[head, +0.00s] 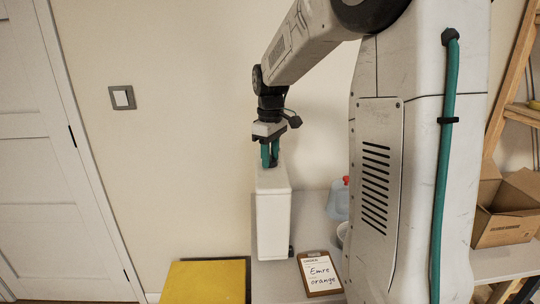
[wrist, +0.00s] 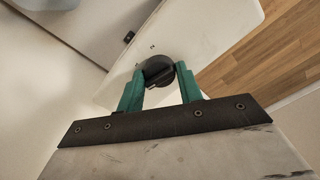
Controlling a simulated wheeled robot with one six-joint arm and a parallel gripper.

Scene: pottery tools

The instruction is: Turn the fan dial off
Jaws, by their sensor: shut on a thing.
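The fan dial (wrist: 158,71) is a round black knob with a raised grip bar, on a white panel (wrist: 118,88) in the wrist view. My gripper (wrist: 158,82) has teal fingers, one on each side of the dial, and is shut on it. In the head view my gripper (head: 270,155) points down onto the top of a tall white box-shaped unit (head: 272,225). The dial is mostly hidden there behind the fingers. I cannot read any marks that tell the dial's setting.
A clipboard (head: 319,273) with handwriting lies on the grey table (head: 312,215) beside the white unit. A clear jug with a red cap (head: 339,200) stands behind it. A yellow surface (head: 206,282) is at left, and a cardboard box (head: 507,215) is at right.

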